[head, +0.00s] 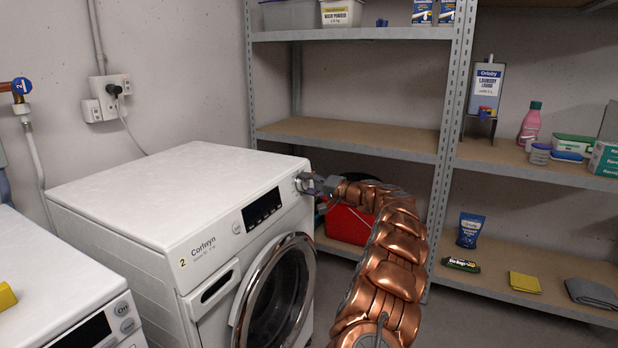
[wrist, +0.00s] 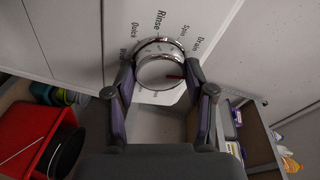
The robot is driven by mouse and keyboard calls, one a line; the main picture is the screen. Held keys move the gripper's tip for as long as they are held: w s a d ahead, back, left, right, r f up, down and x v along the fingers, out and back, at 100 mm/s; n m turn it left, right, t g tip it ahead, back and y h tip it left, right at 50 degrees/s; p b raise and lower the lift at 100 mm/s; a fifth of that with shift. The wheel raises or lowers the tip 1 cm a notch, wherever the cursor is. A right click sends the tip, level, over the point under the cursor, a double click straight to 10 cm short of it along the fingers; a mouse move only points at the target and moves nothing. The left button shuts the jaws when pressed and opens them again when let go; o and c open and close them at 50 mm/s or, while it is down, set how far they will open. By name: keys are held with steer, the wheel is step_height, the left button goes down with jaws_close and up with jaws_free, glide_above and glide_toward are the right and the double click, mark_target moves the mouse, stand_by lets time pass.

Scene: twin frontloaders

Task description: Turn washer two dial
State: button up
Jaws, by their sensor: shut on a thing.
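My gripper (head: 318,184) reaches the dial from the right. In the wrist view its two dark fingers (wrist: 160,85) are closed on the dial's sides.
Another white washer (head: 60,285) stands at the lower left. Metal shelving (head: 350,138) with bottles and boxes lines the back wall.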

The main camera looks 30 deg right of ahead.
steer(key=shift+m+p, duration=0.45)
steer(key=shift+m, duration=0.15)
steer(key=o, duration=1.2)
steer(key=shift+c, duration=0.2)
steer(key=v, duration=1.2)
steer(key=shift+r, duration=0.1)
